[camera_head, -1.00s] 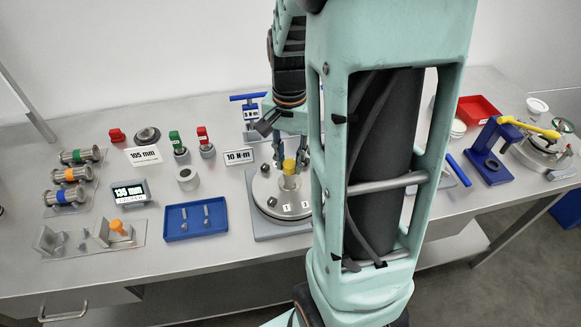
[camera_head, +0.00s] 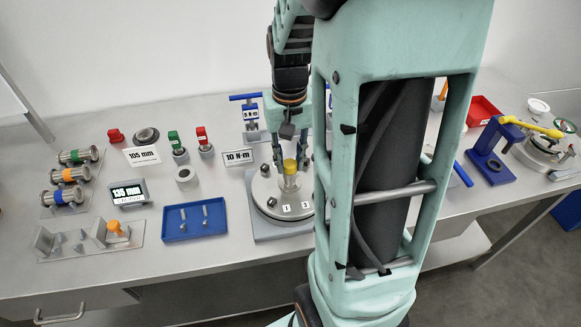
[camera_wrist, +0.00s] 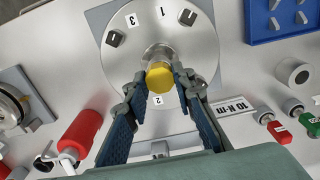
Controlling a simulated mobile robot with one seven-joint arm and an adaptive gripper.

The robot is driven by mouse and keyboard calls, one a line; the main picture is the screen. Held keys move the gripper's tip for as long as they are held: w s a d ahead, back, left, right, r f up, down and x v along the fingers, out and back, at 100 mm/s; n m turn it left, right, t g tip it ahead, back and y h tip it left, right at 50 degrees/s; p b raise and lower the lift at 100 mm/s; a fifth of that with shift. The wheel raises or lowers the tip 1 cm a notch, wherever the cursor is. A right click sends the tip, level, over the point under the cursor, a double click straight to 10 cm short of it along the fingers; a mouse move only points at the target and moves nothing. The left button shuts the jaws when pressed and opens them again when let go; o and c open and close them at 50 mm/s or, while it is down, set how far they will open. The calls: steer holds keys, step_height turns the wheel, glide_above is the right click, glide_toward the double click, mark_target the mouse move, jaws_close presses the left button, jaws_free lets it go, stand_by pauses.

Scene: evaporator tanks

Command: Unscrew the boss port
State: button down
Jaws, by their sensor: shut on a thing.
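The boss port (camera_head: 289,181) stands upright at the middle of a round metal lid (camera_head: 266,190), a short metal stub topped by a yellow cap (camera_head: 290,166). In the wrist view the yellow cap (camera_wrist: 159,75) sits between my two fingertips, with the metal stub (camera_wrist: 158,54) just behind it. My gripper (camera_wrist: 160,79) is shut on the boss port from both sides. In the head view my gripper (camera_head: 297,160) comes down from above onto it. The lid carries number labels and dark clamps. My arm hides the lid's right side in the head view.
A 10 N·m sign (camera_head: 238,157) and a blue-handled tool (camera_head: 248,112) stand behind. A red cylinder (camera_wrist: 80,133) lies near my left finger in the wrist view. Bare bench remains in front of the blue tray.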

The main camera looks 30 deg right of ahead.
steer(key=n, duration=0.4)
steer(key=c, duration=1.9)
jaws_free()
